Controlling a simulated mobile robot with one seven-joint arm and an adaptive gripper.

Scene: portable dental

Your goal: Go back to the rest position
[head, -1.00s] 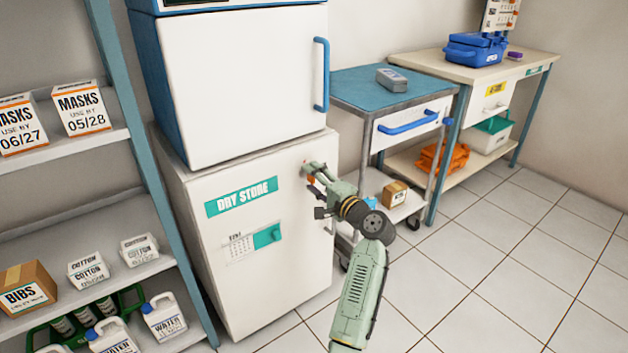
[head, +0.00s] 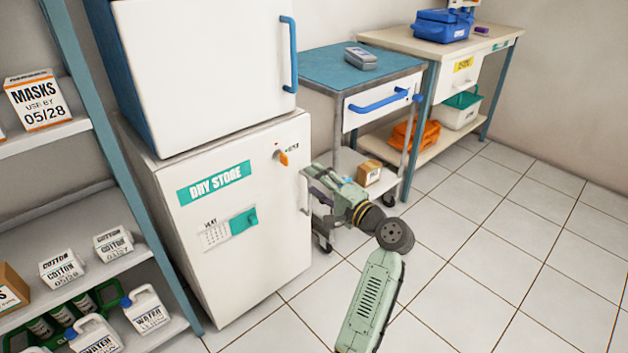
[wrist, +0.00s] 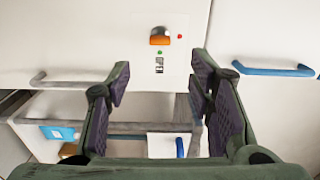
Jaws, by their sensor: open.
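My gripper (head: 312,188) is in front of the right edge of the white dry store cabinet (head: 228,270) in the head view, close to its door handle (head: 304,192). I cannot tell whether it touches the handle. In the wrist view my gripper (wrist: 160,85) has its two fingers spread wide with nothing between them. An orange latch knob (head: 283,157) sits on the cabinet's upper right front, clear of my gripper. The same orange knob shows in the wrist view (wrist: 160,37), beyond the fingertips, with a small red dot beside it.
A cart (head: 330,72) with a blue top and drawer handle stands right of the cabinet. A bench (head: 400,40) stands beyond it. A shelf rack (head: 60,215) with boxes and water jugs is at left. The tiled floor (head: 500,250) at right is clear.

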